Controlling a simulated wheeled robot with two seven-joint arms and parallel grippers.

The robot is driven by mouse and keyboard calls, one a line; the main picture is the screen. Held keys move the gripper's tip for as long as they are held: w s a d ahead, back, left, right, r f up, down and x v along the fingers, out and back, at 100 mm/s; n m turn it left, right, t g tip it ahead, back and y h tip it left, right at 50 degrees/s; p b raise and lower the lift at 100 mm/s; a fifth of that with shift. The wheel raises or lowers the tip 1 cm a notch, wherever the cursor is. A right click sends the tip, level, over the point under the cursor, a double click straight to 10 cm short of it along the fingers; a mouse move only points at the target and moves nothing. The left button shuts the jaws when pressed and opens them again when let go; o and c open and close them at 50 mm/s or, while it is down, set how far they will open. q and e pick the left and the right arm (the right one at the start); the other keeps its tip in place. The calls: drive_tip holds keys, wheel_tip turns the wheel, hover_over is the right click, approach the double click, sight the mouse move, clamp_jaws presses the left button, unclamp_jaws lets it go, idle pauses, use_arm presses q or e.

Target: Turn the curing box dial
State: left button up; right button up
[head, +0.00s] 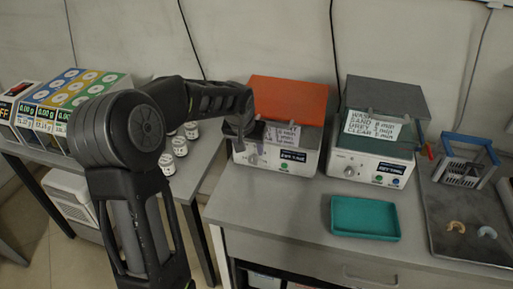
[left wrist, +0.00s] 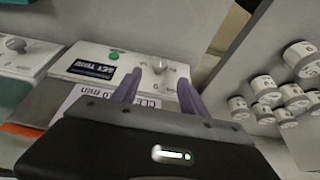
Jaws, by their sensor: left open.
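Two white boxes with front panels stand on the bench in the head view, one with an orange lid (head: 288,100), one with a dark grey lid (head: 385,97). The orange-lidded box has a grey dial (head: 253,159), a display and buttons. This dial also shows in the left wrist view (left wrist: 159,66). My left gripper (head: 241,146) is at this box's left front. Its two purple fingers (left wrist: 157,92) are open and empty, one on either side of the dial in the picture. I cannot tell whether they touch it. The grey-lidded box has its own dial (head: 349,171). My right gripper is not in view.
A teal tray (head: 365,218) lies in front of the grey-lidded box. Several small labelled jars (head: 180,146) stand left of the orange-lidded box. A dark mat (head: 470,215) with a blue-handled rack (head: 462,172) is at the right. Bare bench lies left of the tray.

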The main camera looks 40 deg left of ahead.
sight(252, 157)
use_arm(q)
drive_tip(key=shift+p+x, duration=0.6)
drive_tip(key=shift+x, duration=3.15)
drive_tip(key=shift+c, duration=0.2)
clamp_jaws()
